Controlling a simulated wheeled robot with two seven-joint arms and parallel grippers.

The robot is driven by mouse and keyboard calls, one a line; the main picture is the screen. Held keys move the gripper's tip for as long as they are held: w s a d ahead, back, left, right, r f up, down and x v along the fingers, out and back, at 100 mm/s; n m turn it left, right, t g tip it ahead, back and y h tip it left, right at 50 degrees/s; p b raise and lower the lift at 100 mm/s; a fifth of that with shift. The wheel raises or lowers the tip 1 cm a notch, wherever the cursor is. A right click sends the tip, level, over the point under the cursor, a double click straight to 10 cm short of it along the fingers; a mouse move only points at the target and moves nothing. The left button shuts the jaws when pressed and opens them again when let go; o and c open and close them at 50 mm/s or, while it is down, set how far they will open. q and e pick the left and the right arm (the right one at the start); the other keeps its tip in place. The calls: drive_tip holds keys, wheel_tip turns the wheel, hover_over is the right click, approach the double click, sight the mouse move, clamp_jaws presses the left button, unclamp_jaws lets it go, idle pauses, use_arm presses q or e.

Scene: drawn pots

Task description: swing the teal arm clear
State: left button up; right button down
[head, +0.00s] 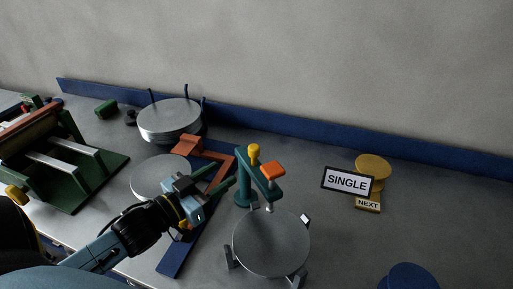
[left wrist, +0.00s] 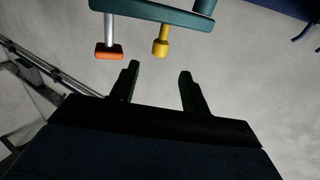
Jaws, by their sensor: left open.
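The teal arm (head: 262,178) reaches from the top of a teal post (head: 243,191) out over a round grey plate (head: 270,245). It carries a yellow knob (head: 254,150) and an orange cap (head: 272,169). In the left wrist view the teal arm (left wrist: 160,12) crosses the top, with the yellow knob (left wrist: 160,44) and the orange cap (left wrist: 108,51) on a grey rod. My left gripper (head: 228,172) is open and empty, just left of the post. In the left wrist view the knob lines up with the gap between its fingertips (left wrist: 159,70), apart from them. My right gripper is out of view.
A flat grey disc (head: 155,178) and an orange bracket (head: 222,152) lie near my left gripper. Behind stands a stack of discs (head: 168,112). A SINGLE sign (head: 347,181) stands right, a green press (head: 90,170) left. The counter between plate and sign is clear.

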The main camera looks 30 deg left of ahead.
sight(250, 154)
use_arm(q)
drive_tip(key=w, duration=0.3)
drive_tip(key=w+d+p, duration=0.1)
drive_tip(key=w, duration=0.3)
drive_tip(key=w+d, duration=0.1)
drive_tip(key=w, duration=0.2)
drive_tip(key=shift+w, duration=0.2)
drive_tip(key=shift+w+d+p, duration=0.15)
drive_tip(key=shift+w+p, duration=0.15)
drive_tip(key=shift+w, duration=0.45)
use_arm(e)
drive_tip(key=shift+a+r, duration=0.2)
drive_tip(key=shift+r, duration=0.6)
use_arm(q)
clamp_jaws()
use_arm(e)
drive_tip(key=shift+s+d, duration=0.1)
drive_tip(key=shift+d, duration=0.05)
